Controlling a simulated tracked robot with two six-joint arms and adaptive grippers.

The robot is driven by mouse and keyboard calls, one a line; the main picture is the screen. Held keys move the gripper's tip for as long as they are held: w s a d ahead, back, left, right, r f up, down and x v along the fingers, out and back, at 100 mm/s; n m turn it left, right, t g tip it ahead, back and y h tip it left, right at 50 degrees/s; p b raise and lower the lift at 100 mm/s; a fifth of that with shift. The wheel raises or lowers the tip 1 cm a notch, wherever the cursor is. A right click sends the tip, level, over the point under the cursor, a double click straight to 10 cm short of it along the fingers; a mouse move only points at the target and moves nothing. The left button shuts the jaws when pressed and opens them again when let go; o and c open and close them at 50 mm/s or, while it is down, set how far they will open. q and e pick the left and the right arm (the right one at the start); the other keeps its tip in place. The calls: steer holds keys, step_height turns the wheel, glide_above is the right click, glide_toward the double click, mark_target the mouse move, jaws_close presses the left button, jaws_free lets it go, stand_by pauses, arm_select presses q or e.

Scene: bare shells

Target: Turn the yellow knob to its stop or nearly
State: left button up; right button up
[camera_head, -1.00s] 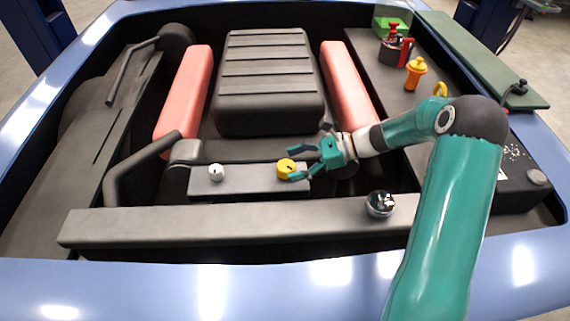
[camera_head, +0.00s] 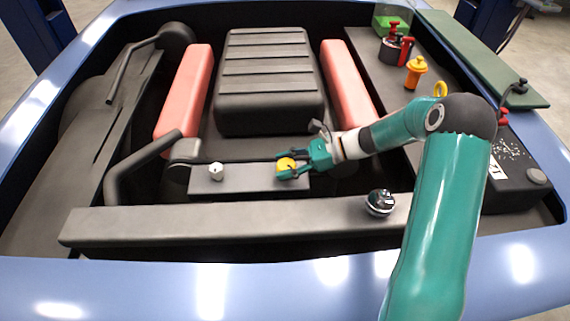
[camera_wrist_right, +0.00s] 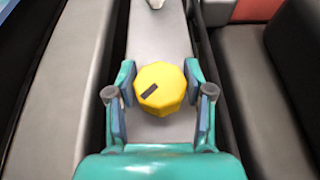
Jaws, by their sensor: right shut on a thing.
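The yellow knob (camera_head: 286,164) sits on a grey box (camera_head: 245,184) in the middle of the engine bay. In the right wrist view the knob (camera_wrist_right: 160,88) is faceted, with a dark slot mark running diagonally on its top. My right gripper (camera_head: 285,167) comes in from the right and is shut on the knob. Its fingers (camera_wrist_right: 160,95) stand on both sides of the knob in the right wrist view. My left gripper is not in view.
A white knob (camera_head: 216,171) stands on the same box, left of the yellow one. A grey crossbar (camera_head: 240,225) with a dark round cap (camera_head: 380,203) runs in front. A black ribbed engine cover (camera_head: 268,85) and red blocks (camera_head: 185,95) lie behind.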

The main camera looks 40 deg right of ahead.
steer(key=shift+w+d+r+n+p, duration=0.1)
steer(key=shift+d+n+p, duration=0.05)
steer(key=shift+n+p, duration=0.2)
stand_by(0.6)
steer(key=shift+n+g+y, duration=0.5)
steer(key=shift+n+g, duration=0.05)
steer(key=shift+g, duration=0.35)
steer(key=shift+n+g+y+p, duration=0.3)
steer(key=shift+n+g+p, duration=0.2)
steer(key=shift+n+g, duration=0.25)
steer(key=n+g, duration=0.2)
steer(key=g, duration=0.1)
steer(key=shift+n+y, duration=0.25)
steer(key=shift+y, duration=0.05)
steer(key=n+g, duration=0.3)
steer(key=shift+g, duration=0.25)
steer(key=shift+n+g, duration=0.3)
steer(key=o, duration=1)
steer(key=shift+o, duration=0.9)
